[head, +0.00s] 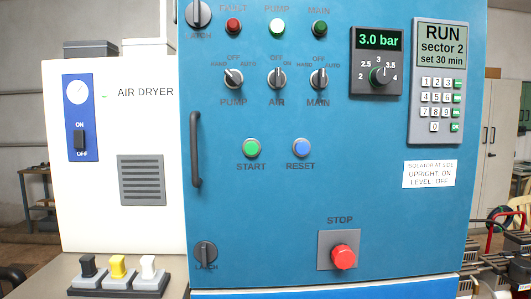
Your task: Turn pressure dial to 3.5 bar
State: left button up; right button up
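The pressure dial (379,76) is a dark round knob on a black panel at the upper right of the blue cabinet door. A scale around it runs 2, 2.5, 3, 3.5, 4. The small green display (379,40) above it reads 3.0 bar. The dial's pointer mark is too small to read surely. Neither of my grippers shows in the head view, and nothing touches the dial.
A keypad panel (437,80) reading RUN sector 2 sits right of the dial. Selector knobs (277,79) are to its left. A red STOP button (343,257) is below, and a door handle (195,150) stands out at the left. The space before the dial is clear.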

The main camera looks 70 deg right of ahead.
aim_at(379, 76)
jog(key=z, duration=2.6)
